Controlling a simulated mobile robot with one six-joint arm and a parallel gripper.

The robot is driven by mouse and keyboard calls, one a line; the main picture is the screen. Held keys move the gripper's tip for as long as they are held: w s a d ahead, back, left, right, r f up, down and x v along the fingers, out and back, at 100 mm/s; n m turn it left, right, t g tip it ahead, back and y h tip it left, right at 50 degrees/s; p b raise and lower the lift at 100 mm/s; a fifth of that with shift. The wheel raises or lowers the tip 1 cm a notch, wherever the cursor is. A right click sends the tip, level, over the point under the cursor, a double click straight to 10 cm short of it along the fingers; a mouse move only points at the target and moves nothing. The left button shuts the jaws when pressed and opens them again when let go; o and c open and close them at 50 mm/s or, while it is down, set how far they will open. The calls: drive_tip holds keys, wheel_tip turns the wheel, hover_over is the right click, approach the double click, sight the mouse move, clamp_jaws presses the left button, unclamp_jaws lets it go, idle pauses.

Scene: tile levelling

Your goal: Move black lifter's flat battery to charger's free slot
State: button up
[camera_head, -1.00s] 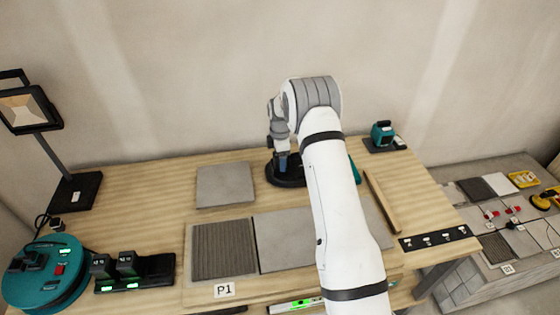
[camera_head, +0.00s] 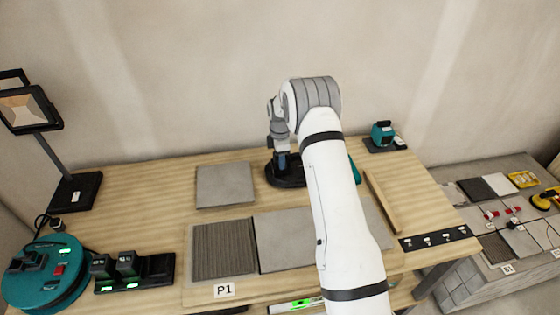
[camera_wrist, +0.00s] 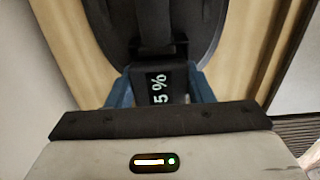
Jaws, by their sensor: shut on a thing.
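The black lifter (camera_head: 287,180) sits on the workbench behind my arm, with part of it hidden. In the wrist view its round black body (camera_wrist: 203,45) fills the top. My gripper (camera_wrist: 160,92) has its blue fingers on either side of the dark battery (camera_wrist: 158,84), whose label ends in "5 %". The gripper is shut on this battery, which is at the lifter; I cannot tell whether it is still seated. The black charger (camera_head: 160,268) is at the left front. It holds two batteries with green lights, and its right-hand slot looks empty.
A teal reel (camera_head: 72,268) stands left of the charger, and a lamp (camera_head: 75,190) stands behind it. Grey tiles (camera_head: 224,185) lie on the bench (camera_head: 150,190). A teal device (camera_head: 383,134) stands at the back right, near a wooden strip (camera_head: 382,202).

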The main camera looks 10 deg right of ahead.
wheel_tip(320, 180, up, 11)
drive_tip(key=shift+f+b, duration=0.15)
drive_tip(key=shift+b, duration=0.8)
drive_tip(key=shift+r+p, duration=1.65)
drive_tip(key=shift+r, duration=1.05)
drive_tip(key=shift+f, duration=0.1)
